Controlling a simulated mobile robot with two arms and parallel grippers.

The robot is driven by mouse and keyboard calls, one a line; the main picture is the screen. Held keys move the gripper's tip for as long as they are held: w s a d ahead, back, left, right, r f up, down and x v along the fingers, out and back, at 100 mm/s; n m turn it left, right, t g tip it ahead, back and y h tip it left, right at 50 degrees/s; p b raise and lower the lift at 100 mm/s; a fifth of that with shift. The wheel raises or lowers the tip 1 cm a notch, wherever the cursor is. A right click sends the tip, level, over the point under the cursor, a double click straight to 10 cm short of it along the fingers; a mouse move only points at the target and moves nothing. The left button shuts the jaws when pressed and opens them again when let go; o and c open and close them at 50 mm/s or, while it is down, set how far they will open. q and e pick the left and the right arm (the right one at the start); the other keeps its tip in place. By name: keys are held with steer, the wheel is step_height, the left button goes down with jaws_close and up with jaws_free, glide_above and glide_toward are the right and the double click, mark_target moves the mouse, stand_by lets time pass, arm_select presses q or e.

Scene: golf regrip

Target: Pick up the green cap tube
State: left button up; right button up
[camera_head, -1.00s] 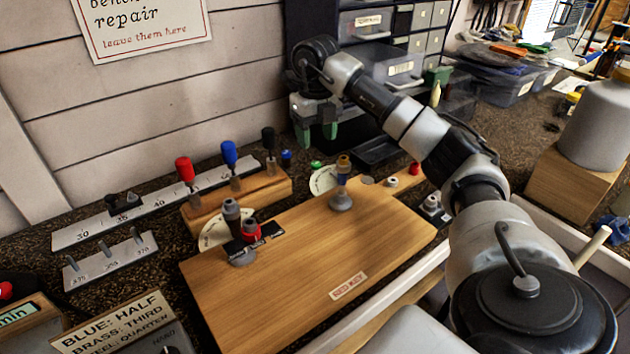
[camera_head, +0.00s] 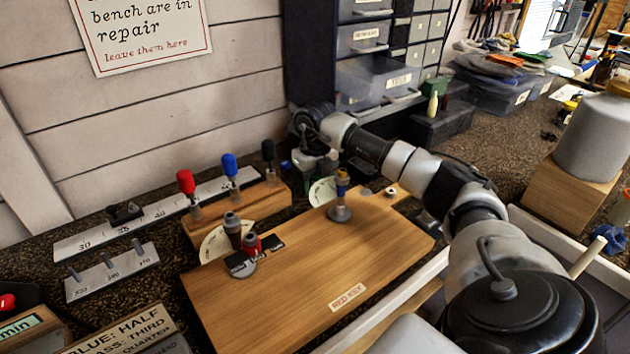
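My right gripper (camera_head: 312,176) is lowered behind the wooden board (camera_head: 300,282), beside the dark tray and the right end of the wooden tool block. Its fingers are small and dark here, so I cannot tell whether they are open or shut. The green cap tube does not show clearly; the gripper covers the spot where a green cap was visible before. My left gripper is out of view.
Red (camera_head: 186,183), blue (camera_head: 230,165) and black (camera_head: 268,151) handled tools stand in the wooden block (camera_head: 240,206). A grey-based post with a blue and brass top (camera_head: 341,203) stands on the board near the gripper. Drawers (camera_head: 380,82) rise behind.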

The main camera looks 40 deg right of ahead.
steer(key=shift+c, duration=0.2)
steer(key=c, duration=1)
steer(key=shift+o, duration=0.2)
steer(key=shift+r, duration=0.1)
